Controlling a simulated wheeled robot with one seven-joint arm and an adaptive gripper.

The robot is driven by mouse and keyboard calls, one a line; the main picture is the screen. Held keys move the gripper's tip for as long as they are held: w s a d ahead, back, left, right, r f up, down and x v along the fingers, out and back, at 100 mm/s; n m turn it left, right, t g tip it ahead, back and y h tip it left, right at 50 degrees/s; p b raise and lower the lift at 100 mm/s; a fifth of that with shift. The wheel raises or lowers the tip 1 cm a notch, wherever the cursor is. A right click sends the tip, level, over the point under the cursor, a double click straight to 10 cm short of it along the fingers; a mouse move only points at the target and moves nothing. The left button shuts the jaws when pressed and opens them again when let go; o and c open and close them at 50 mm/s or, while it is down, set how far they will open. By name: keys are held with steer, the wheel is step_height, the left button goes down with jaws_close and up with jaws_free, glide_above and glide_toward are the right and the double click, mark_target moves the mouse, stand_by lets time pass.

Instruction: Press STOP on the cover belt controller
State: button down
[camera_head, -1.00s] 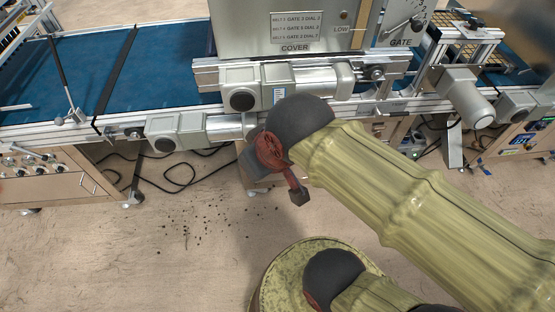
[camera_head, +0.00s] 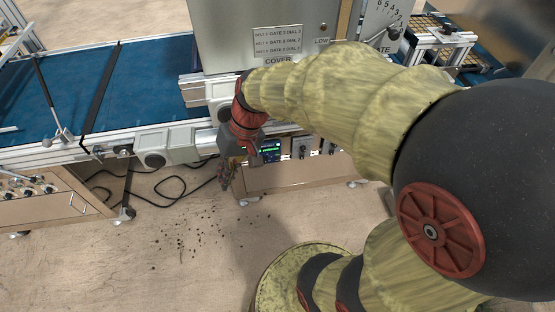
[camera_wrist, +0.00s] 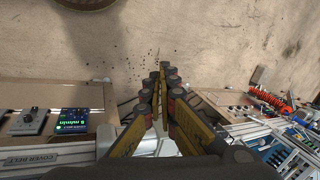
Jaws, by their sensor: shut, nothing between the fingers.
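The cover belt controller is a small blue panel with a lit green display (camera_wrist: 70,119), left of my fingers in the wrist view. A plate reading COVER BELT (camera_wrist: 30,160) is on the rail close by. In the head view the controller (camera_head: 270,150) sits on the front of the wooden cabinet, just right of my gripper (camera_head: 226,180) and partly hidden by my wrist. My gripper is shut and empty; its yellow and black fingers (camera_wrist: 161,78) point at open floor beside the cabinet. I cannot make out the STOP button.
Grey dial boxes (camera_wrist: 28,121) stand beside the controller. The blue conveyor (camera_head: 160,80) and its motor (camera_head: 165,148) are close above and left of my gripper. A second wooden cabinet (camera_head: 55,208) with knobs is at the left. Cables and dark crumbs lie on the floor.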

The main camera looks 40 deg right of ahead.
mark_target(277, 160)
steer(key=w+d+f+m+t+y+p, duration=0.1)
steer(key=w+d+f+m+t+y, duration=0.1)
steer(key=w+d+f+m, duration=0.45)
steer(key=w+d+f+m+t+y+p, duration=0.1)
steer(key=w+d+f+t, duration=0.2)
steer(key=f, duration=0.7)
steer(key=w+d+f+m+t+y+p, duration=0.25)
steer(key=d+f, duration=0.35)
steer(key=f, duration=0.3)
steer(key=s+d+f+m+t+h, duration=0.2)
steer(key=d+f, duration=0.4)
steer(key=f, duration=0.3)
steer(key=s+d+f+m+t+h, duration=0.1)
steer(key=d+f+m+h, duration=0.4)
steer(key=f, duration=0.4)
steer(key=shift+s+d+f+t+h, duration=0.2)
steer(key=shift+s+d+t+h, duration=0.2)
steer(key=shift+d, duration=0.2)
steer(key=w+d+b, duration=0.1)
steer(key=w+d, duration=0.3)
steer(key=w, duration=0.3)
steer(key=shift+w+d+b, duration=0.25)
steer(key=shift+d+b, duration=0.05)
steer(key=shift+b, duration=0.1)
steer(key=shift+w, duration=0.1)
